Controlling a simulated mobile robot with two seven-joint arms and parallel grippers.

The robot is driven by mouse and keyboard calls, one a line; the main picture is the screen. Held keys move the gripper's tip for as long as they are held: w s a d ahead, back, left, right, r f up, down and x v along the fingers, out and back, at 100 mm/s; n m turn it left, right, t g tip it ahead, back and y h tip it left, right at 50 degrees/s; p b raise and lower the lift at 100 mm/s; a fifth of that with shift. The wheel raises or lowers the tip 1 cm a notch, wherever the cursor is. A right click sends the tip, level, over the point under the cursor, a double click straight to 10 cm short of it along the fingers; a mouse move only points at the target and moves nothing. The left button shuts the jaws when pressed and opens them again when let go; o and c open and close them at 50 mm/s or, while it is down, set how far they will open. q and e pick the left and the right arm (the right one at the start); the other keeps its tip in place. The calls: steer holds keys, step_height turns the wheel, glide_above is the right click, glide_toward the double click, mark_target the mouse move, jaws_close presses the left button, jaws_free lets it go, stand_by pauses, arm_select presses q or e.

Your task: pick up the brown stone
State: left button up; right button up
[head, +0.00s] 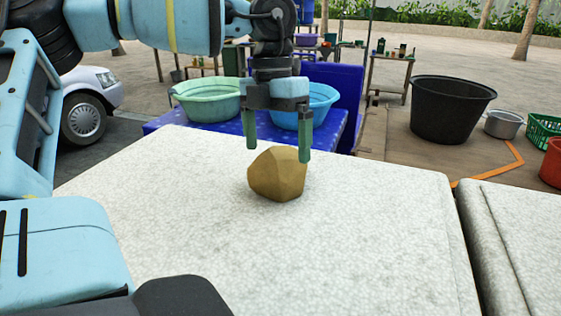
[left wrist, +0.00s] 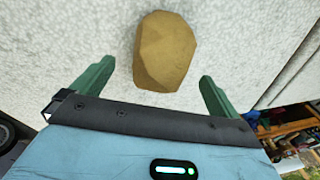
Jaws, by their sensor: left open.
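The brown stone (head: 277,174) lies on the pale, speckled table top (head: 330,240) near its far edge. It is faceted and yellowish brown. My left gripper (head: 278,153) points down at the stone from the far side, with its two green fingers spread apart. In the head view the right-hand finger overlaps the stone's upper right edge. In the left wrist view the stone (left wrist: 165,52) shows whole, ahead of and between the open fingers (left wrist: 157,88), with nothing held. I cannot tell whether a finger touches it. My right gripper is not in view.
Behind the table are a light green basin (head: 208,101) and a blue basin (head: 303,106) on a blue cloth. A large black tub (head: 452,109) stands at the right. A second pale slab (head: 520,235) lies beyond a narrow gap at right. The table top around the stone is clear.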

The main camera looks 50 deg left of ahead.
mark_target(278, 151)
arm_select(q)
steer(key=shift+s+d+f, duration=0.1)
steer(key=shift+d+f, duration=0.15)
steer(key=shift+f, duration=1.05)
steer(key=shift+d+f, duration=0.2)
steer(key=shift+f, duration=1.05)
steer(key=shift+c, duration=0.4)
steer(key=shift+r, duration=0.15)
steer(key=c, duration=1.8)
steer(key=shift+r, duration=0.1)
step_height(278, 151, up, 18)
steer(key=shift+f+p, duration=0.1)
steer(key=shift+p, duration=0.55)
